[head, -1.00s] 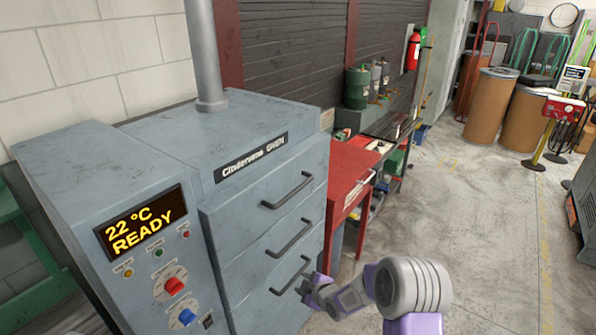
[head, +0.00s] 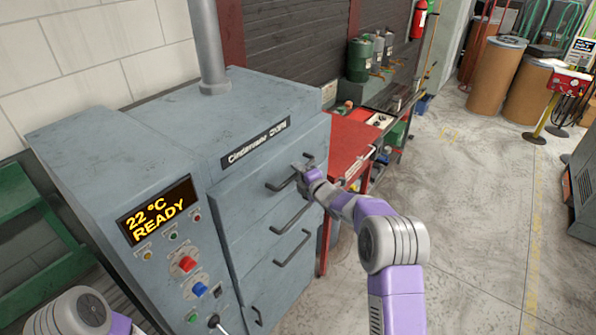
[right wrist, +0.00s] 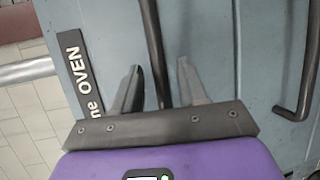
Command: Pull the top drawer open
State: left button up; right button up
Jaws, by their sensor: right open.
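The grey-blue oven (head: 125,160) has a stack of drawers with dark bar handles, and all their fronts look flush. The top drawer (head: 240,195) sits under the nameplate, with its handle (head: 277,187) near its right side. My right gripper (head: 304,172) is at the right end of that handle and partly covers it. In the right wrist view its two fingers (right wrist: 160,85) are apart, and the top handle (right wrist: 153,40) runs between them. Whether either finger touches the bar is unclear. My left gripper is out of view; only part of my left arm shows at the lower left.
A control panel (head: 165,235) with a display reading 22 °C READY and coloured knobs is left of the drawers. A red workbench (head: 350,145) stands close on the oven's right. Open concrete floor (head: 470,220) lies to the right.

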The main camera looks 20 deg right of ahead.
jog(key=shift+w+a+f, duration=0.1)
jog(key=shift+w, duration=0.35)
grip_shut()
